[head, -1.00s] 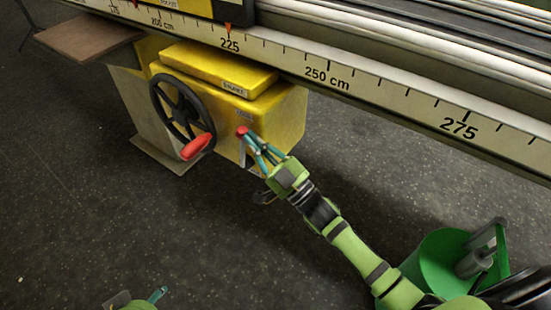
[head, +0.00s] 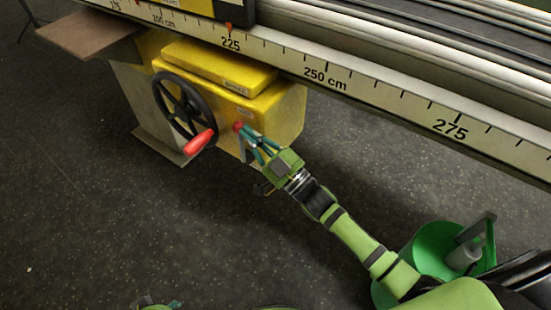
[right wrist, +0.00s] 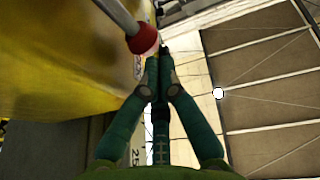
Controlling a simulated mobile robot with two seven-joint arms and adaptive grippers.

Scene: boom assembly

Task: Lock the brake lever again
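The brake lever is a thin grey rod with a red knob (head: 238,126) on the front of the yellow housing (head: 284,118), right of the black handwheel. In the right wrist view the red knob (right wrist: 143,38) is just beyond my fingertips, with its rod running to the upper left. My right gripper (head: 243,131) has its fingers brought together, tips against or right beside the knob; it also shows in the right wrist view (right wrist: 158,56). I see no lever between the fingers. My left gripper (head: 160,304) is mostly cut off at the bottom edge.
The black handwheel (head: 164,103) with a red handle (head: 200,142) stands close left of the lever. The long scale rail (head: 380,92) runs above. A green cylinder (head: 424,248) is at the lower right. The dark floor in front is clear.

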